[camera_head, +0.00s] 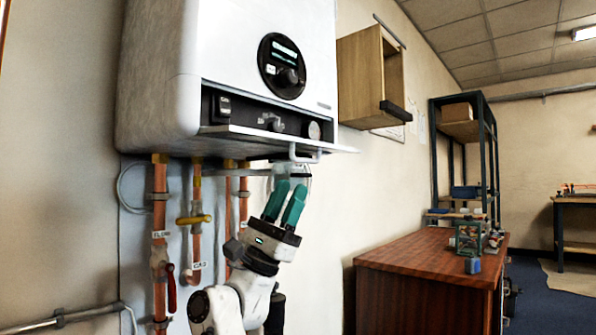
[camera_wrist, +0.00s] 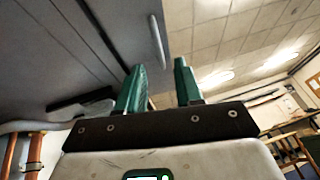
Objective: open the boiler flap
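The white boiler (camera_head: 225,60) hangs on the wall at the upper left of the head view. Its flap (camera_head: 280,140) is folded down and juts out about level, with the dark control panel (camera_head: 250,112) showing above it. A white bar handle (camera_head: 305,155) hangs under the flap's front edge; it also shows in the wrist view (camera_wrist: 157,42). My gripper (camera_head: 291,187) points up from just below the handle. In the wrist view its teal fingers (camera_wrist: 160,65) stand apart with nothing between them. The handle lies beyond the fingertips, apart from them.
An open wooden wall box (camera_head: 362,80) hangs to the right. A wooden cabinet (camera_head: 425,270) stands lower right. The wall between is clear.

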